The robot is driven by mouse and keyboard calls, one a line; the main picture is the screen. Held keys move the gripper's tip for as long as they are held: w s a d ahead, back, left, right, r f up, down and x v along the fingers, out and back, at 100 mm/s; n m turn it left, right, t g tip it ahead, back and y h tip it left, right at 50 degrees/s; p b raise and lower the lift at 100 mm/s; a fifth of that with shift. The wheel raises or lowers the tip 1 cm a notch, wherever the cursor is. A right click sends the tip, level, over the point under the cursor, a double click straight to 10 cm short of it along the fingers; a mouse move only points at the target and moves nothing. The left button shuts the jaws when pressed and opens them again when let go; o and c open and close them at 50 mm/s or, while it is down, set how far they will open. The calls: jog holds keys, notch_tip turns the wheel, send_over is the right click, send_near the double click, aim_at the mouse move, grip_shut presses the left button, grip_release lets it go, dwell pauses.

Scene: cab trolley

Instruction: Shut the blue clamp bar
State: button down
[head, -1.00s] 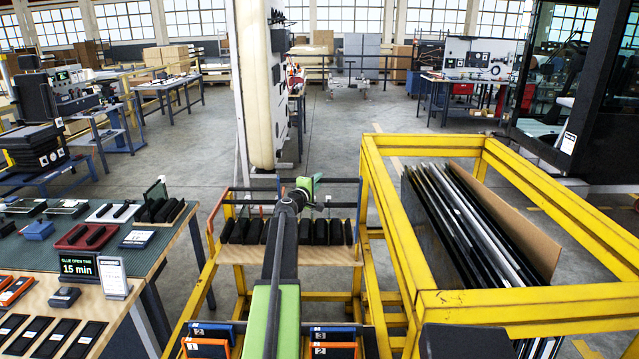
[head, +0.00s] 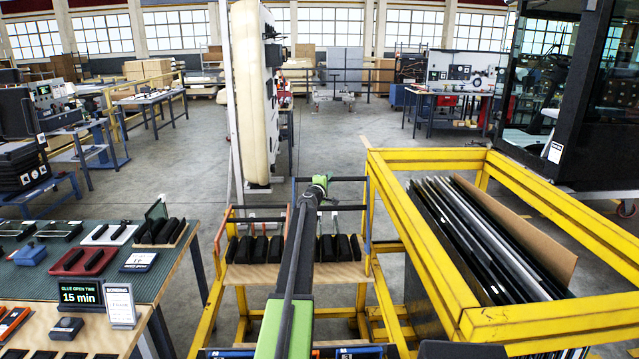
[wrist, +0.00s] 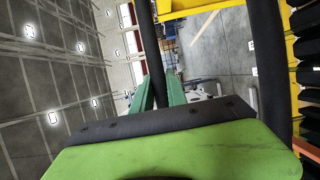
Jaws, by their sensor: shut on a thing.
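The trolley (head: 375,293) has a yellow frame with black cross bars at its far end. The blue clamp bar (head: 345,179) looks to be the upper black bar, with a blue upright (head: 294,192) at its left. My gripper (head: 321,182) has green fingers and reaches out to that bar. In the wrist view my gripper (wrist: 161,94) is shut on a dark round bar (wrist: 150,45), which runs upward between the fingers. My arm hides part of the bars, and I cannot tell how far the clamp bar is swung.
Black pads (head: 258,249) stand on the trolley's wooden shelf (head: 262,274). A yellow rack (head: 560,318) with dark panels (head: 480,235) is close on the right. A workbench (head: 180,262) with trays is on the left. A tall cream padded post (head: 253,90) stands behind the trolley.

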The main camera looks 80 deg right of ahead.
jog(key=shift+s+d, duration=0.1)
jog(key=shift+s, duration=0.15)
jog(key=c, duration=1.3)
grip_release()
jog(key=shift+w, duration=0.2)
jog(key=v, duration=1.7)
jog(key=shift+a, duration=0.3)
jog(key=shift+c, duration=0.3)
